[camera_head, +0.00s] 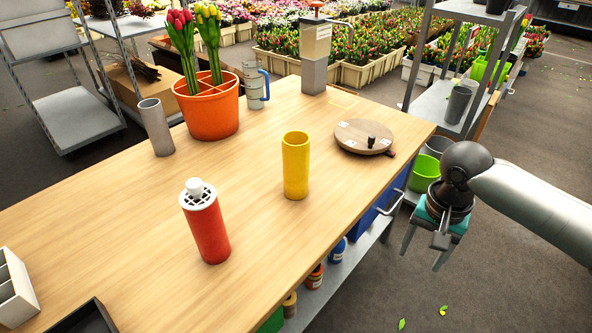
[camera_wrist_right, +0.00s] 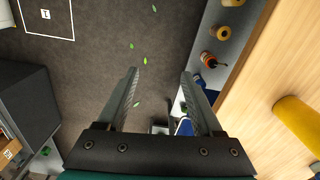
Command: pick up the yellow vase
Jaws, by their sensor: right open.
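The yellow vase (camera_head: 296,166) is a plain upright cylinder on the wooden table, near its right edge. In the right wrist view the yellow vase (camera_wrist_right: 299,122) shows at the right edge, partly cut off. My right gripper (camera_head: 424,262) hangs off the table's right side, over the floor, pointing down. It is open and empty, apart from the vase and to its right. In the right wrist view its two fingers (camera_wrist_right: 160,88) are spread with floor and a shelf edge beyond. My left gripper is not in view.
On the table (camera_head: 120,215) stand a red bottle with a white grid top (camera_head: 208,232), a grey cylinder (camera_head: 155,127), an orange pot of tulips (camera_head: 211,108), a grey-blue jug (camera_head: 254,88) and a round wooden turntable (camera_head: 364,137). Table around the vase is clear. A shelf (camera_head: 345,270) lies below.

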